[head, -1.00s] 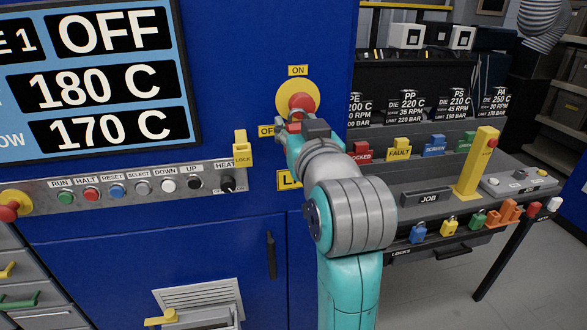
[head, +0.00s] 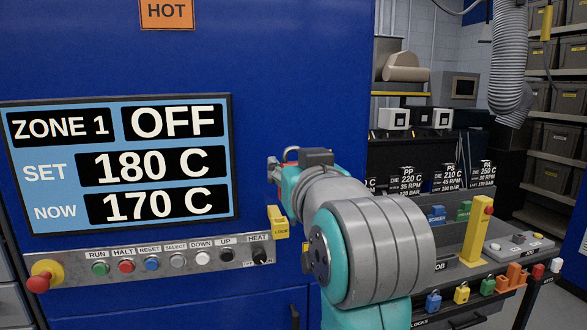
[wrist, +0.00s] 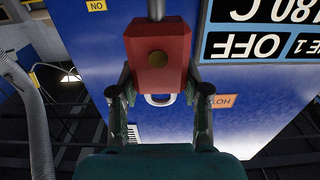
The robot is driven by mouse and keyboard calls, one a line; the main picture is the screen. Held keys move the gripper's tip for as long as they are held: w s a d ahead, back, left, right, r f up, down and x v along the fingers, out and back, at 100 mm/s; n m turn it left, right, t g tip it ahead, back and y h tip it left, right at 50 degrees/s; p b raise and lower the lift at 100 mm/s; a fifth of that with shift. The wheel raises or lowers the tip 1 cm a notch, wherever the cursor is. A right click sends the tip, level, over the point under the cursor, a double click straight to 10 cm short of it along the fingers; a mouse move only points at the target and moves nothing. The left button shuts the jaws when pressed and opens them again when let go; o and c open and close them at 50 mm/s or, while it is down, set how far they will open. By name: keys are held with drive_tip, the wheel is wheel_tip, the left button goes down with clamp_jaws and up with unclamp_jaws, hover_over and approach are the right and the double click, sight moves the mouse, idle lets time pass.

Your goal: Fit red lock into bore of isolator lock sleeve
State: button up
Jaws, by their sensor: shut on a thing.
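My gripper (wrist: 158,75) is shut on the red lock (wrist: 160,42), a red block with a brass dot. A pale loop shows on its near side and a grey rod at its far end in the wrist view. In the head view my gripper (head: 278,172) is in front of the blue cabinet, with a grey loop and a bit of red showing at its tip. A yellow LOCK piece (head: 279,222) is on the cabinet just below the gripper. It may be the sleeve; no bore shows. The isolator knob is hidden, probably behind my arm.
A button strip (head: 180,260) with a HEAT knob runs left of the yellow piece, below the display (head: 120,165). At right a bench holds a yellow post (head: 476,230) and several coloured locks. The cabinet front above the gripper is clear.

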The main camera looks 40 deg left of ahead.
drive_tip(key=w+a+f, duration=0.3)
drive_tip(key=w+a, duration=0.4)
drive_tip(key=a, duration=0.2)
drive_tip(key=shift+w+f, duration=0.4)
idle(0.5)
drive_tip(key=shift+f, duration=0.25)
idle(0.9)
drive_tip(key=shift+f, duration=1.5)
drive_tip(key=shift+f, duration=0.25)
drive_tip(key=shift+f, duration=0.45)
drive_tip(key=o, duration=1.3)
